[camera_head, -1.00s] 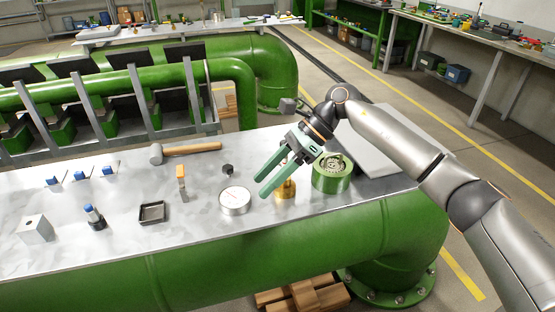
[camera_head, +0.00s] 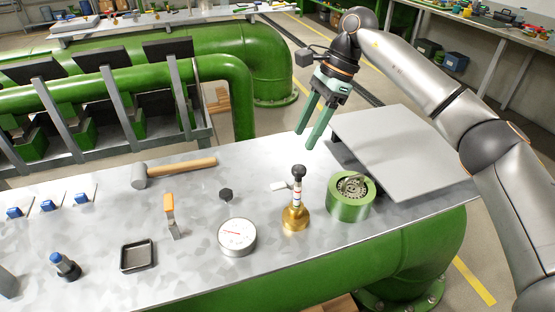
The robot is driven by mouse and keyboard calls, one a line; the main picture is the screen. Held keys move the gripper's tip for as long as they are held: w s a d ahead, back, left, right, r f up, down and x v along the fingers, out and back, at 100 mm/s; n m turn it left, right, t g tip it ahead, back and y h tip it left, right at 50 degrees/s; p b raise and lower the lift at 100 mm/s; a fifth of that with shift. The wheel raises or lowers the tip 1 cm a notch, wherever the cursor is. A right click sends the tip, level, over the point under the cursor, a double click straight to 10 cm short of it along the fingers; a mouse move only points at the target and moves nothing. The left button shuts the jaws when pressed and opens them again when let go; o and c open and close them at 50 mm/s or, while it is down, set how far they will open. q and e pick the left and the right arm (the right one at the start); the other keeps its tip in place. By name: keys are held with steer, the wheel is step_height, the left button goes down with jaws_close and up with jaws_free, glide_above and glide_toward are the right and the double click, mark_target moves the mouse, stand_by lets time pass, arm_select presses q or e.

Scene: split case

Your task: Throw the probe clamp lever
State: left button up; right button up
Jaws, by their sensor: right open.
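My right gripper (camera_head: 304,139) is open and empty, its two green fingers pointing down-left above the back edge of the bench. In the picture it is above and slightly right of a brass fitting (camera_head: 295,218) with a banded stem and a black ball knob (camera_head: 298,171), apart from it. An orange-handled lever (camera_head: 169,203) stands on the bench left of a round white dial gauge (camera_head: 237,236). A small black knob (camera_head: 226,195) is behind the gauge. I cannot tell for sure which of these is the probe clamp lever. My left gripper is out of view.
A green round housing (camera_head: 349,197) stands right of the brass fitting, with a raised grey plate (camera_head: 395,148) behind it. A mallet (camera_head: 175,172), a black tray (camera_head: 138,255) and several blue-topped pieces (camera_head: 48,204) are to the left. Green pipes run behind the bench.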

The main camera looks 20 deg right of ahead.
mark_target(281, 184)
steer(key=x, duration=1.2)
steer(key=shift+s+a+f, duration=0.1)
steer(key=shift+a, duration=0.1)
jaws_close()
